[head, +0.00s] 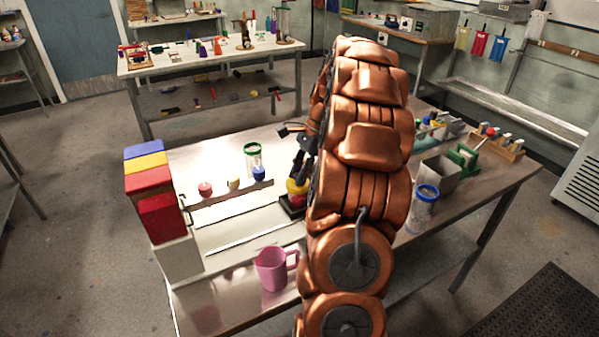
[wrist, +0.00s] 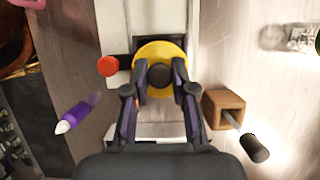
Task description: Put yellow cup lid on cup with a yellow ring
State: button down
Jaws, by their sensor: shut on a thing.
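A yellow round lid (wrist: 147,53) with a dark knob is between my gripper's fingertips (wrist: 160,76) in the wrist view, and the fingers are shut on the knob. In the head view the yellow lid (head: 296,187) shows just left of my arm, above a dark base, with my gripper (head: 301,166) over it. I cannot tell if the lid rests on anything. No cup with a yellow ring is visible; my arm covers part of the table. A clear cup with a green ring (head: 252,158) and one with a blue ring (head: 425,205) stand on the table.
A pink mug (head: 271,268) stands at the front. Stacked coloured boxes (head: 152,190) stand at the left. A purple marker (wrist: 77,114) and a wooden block (wrist: 222,107) flank my gripper. A grey bin (head: 436,177) stands right of my arm. The left tabletop has bare room.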

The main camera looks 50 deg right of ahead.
jog(key=c, duration=0.9)
grip_release()
jog(key=v, duration=0.7)
jog(key=shift+r, duration=0.3)
jog(key=shift+d, duration=0.1)
